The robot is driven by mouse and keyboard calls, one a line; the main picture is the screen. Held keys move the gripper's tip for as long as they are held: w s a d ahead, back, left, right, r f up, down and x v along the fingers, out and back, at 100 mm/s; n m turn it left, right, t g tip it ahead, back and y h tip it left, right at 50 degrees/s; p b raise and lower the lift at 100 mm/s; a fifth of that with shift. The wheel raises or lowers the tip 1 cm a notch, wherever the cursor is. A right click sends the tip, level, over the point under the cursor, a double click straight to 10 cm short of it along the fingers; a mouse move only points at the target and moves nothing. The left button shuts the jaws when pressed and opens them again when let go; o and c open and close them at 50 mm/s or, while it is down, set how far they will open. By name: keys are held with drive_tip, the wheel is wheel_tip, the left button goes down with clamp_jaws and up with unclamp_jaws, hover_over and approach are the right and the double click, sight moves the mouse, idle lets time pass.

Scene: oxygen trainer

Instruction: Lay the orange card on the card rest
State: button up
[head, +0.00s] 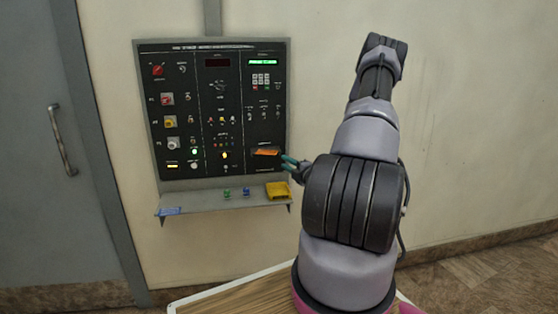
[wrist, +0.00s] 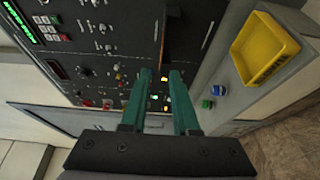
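The orange card (head: 266,152) sits at a slot low on the right side of the dark control panel. My gripper (head: 287,162) is just right of the card, its teal fingers pointing toward the panel. In the wrist view my gripper (wrist: 160,73) has its two fingers apart with a clear gap between them, and nothing is seen held there. A dark brownish strip lies beyond the fingertips in that view; I cannot tell if it is the card. A yellow tray (head: 278,190) is on the shelf's right end; it also shows in the wrist view (wrist: 262,48). I cannot tell whether it is the card rest.
The control panel (head: 219,80) carries knobs, switches and lights. Below it the grey shelf (head: 205,203) bears a blue label (head: 168,211), a green button (head: 227,193) and a blue button (head: 246,191). A grey door (head: 45,150) is at left. A wooden tabletop (head: 225,301) is in front.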

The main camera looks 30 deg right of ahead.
drive_tip(key=s+a+r+n+g+y, duration=0.65)
drive_tip(key=a+r+n, duration=0.25)
drive_tip(key=a+n, duration=0.4)
drive_tip(key=s+a+r+n+g+y, duration=0.6)
drive_tip(key=a+r+n, duration=0.5)
drive_tip(key=n, duration=0.4)
drive_tip(key=s+a+r+n+g+h, duration=0.3)
drive_tip(key=s+n+h, duration=0.4)
drive_tip(key=s+n, duration=0.35)
drive_tip(key=s+d+r+n+t+h, duration=0.4)
drive_tip(key=r+n, duration=0.4)
drive_tip(key=n, duration=0.2)
drive_tip(key=shift+s+d+r+t+h, duration=0.2)
drive_tip(key=shift+s+d+t+h, duration=0.15)
drive_tip(key=shift+d+h, duration=0.35)
drive_tip(key=shift+d, duration=0.1)
